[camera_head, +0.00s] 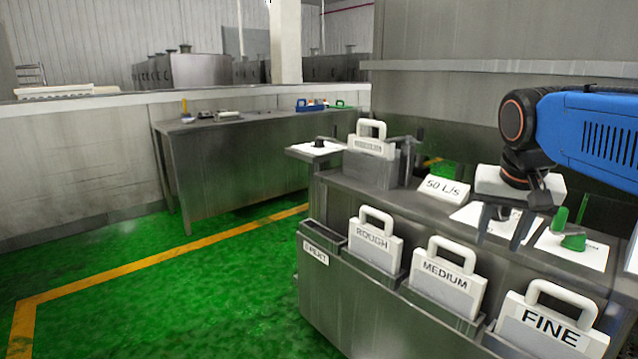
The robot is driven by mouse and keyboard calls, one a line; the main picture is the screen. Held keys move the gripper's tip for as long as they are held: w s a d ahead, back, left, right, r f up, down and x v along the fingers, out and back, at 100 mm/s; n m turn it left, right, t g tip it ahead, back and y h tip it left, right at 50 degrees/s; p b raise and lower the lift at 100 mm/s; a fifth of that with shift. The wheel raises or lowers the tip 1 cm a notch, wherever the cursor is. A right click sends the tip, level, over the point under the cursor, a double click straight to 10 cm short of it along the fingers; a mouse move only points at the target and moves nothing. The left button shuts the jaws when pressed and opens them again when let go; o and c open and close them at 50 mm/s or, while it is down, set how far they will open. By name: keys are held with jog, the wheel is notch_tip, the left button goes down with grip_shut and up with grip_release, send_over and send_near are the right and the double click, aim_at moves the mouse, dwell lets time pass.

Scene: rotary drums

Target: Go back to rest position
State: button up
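My gripper (503,238) hangs from my blue arm at the right of the head view, with its fingers pointing down over the steel counter. The dark fingers stand apart and I see nothing between them. White sheets (478,217) lie on the counter below and behind the fingers; whether the tips touch anything cannot be told. A green item (573,242) stands on the sheet just right of the gripper.
White handled plates marked ROUGH (374,240), MEDIUM (447,281) and FINE (548,322) stand in slots along the counter's front. A "50 L/s" sign (443,188) and another handled plate (371,143) stand further back. The green floor (190,300) at left is clear.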

jog(key=s+a+f+n+y, duration=0.1)
jog(key=s+a+f+n, duration=0.1)
jog(key=s+f, duration=0.5)
jog(key=s+a+f+n+t, duration=0.1)
jog(key=s+a+f+n, duration=0.2)
jog(key=s+f, duration=0.5)
notch_tip(320, 180, down, 3)
jog(key=shift+a+r+y, duration=0.1)
jog(key=shift+a+y, duration=0.2)
jog(key=shift+y, duration=0.1)
dwell(1.3)
